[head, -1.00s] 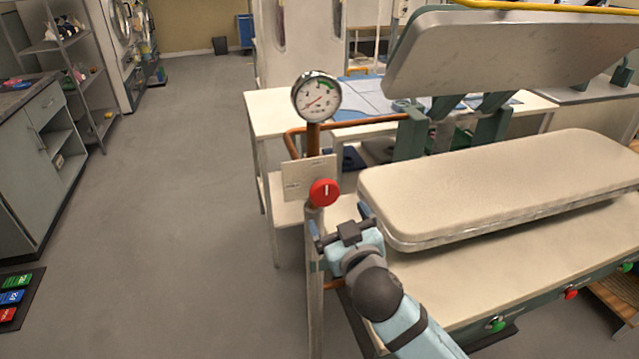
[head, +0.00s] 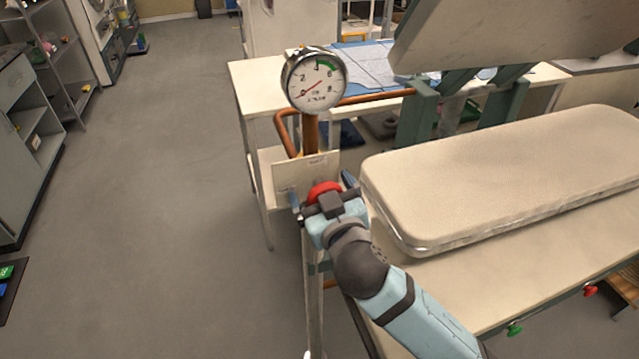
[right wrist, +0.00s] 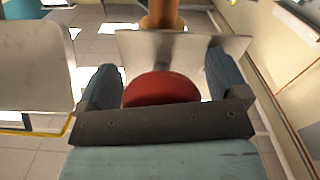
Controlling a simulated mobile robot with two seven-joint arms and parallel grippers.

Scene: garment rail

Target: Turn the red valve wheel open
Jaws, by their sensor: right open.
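The red valve wheel (head: 322,190) sits on the front of a pale plate (head: 284,178) on the pipe post, below a round pressure gauge (head: 314,80). The gauge needle points to the low left, away from the green band. My right gripper (head: 323,190) is in front of the wheel and covers its lower part. In the right wrist view, the red wheel (right wrist: 162,89) lies between the two open blue-grey fingers, with a gap on each side. The wheel's lower part is hidden behind the gripper body. My left gripper is not in view.
The padded press bed (head: 500,175) is close on the right of my right arm, with its raised upper plate (head: 510,35) above. A copper pipe (head: 365,97) bends behind the post. A white table (head: 250,88) stands behind. Open floor (head: 150,200) lies to the left.

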